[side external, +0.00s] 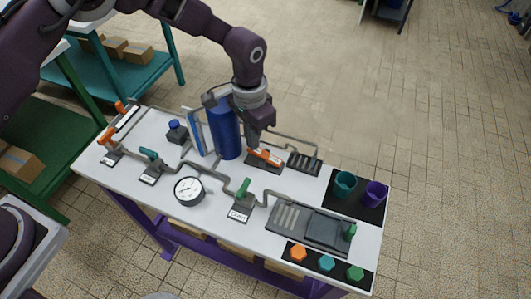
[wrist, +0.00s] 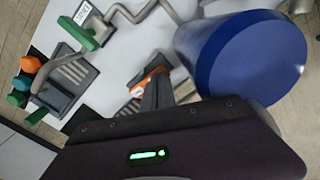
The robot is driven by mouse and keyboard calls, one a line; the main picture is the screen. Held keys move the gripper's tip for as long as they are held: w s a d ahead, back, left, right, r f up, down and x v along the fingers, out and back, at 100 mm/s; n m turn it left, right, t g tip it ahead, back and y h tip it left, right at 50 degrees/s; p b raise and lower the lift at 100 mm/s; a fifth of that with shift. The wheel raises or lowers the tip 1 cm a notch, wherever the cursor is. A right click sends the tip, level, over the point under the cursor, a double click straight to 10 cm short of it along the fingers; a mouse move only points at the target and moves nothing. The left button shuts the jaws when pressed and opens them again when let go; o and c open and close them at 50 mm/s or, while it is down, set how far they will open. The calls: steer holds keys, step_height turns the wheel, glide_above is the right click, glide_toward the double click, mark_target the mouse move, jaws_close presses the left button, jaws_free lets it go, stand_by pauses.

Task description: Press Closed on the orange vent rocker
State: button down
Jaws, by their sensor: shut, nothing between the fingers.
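The orange vent rocker (side external: 265,156) sits on a dark base near the back edge of the white bench, right of the blue cylinder (side external: 225,135). It has pale lettering, too small to read. My gripper (side external: 254,142) points down with its fingers shut and empty, just over the left end of the rocker. In the wrist view the shut fingers (wrist: 156,92) cover part of the rocker (wrist: 147,79). I cannot tell whether the fingertips touch it, or which way it is tipped.
The blue cylinder (wrist: 250,52) stands close beside my gripper. A slotted grey block (side external: 303,163) lies right of the rocker, with grey pipes around. A gauge (side external: 189,191) and a green-handled valve (side external: 241,196) are in front. Teal (side external: 345,183) and purple (side external: 374,194) cups stand at right.

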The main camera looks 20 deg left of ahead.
step_height(320, 180, up, 8)
steer(key=shift+r, duration=0.15)
stand_by(0.5)
steer(key=s+a+r+n+t, duration=0.1)
steer(key=s+a+r, duration=0.4)
steer(key=r, duration=0.4)
steer(key=s+a+r+n+t, duration=0.2)
steer(key=s+a+r, duration=0.2)
steer(key=a+r, duration=0.45)
steer(key=s+a+n+t, duration=0.1)
steer(key=s+a, duration=0.2)
steer(key=s, duration=0.6)
steer(key=s+a+r+n+t, duration=0.1)
steer(key=s+a, duration=0.3)
steer(key=s, duration=0.5)
steer(key=shift+s+a+r+n+t, duration=0.2)
steer(key=shift+s+n+t, duration=0.1)
steer(key=shift+n, duration=0.2)
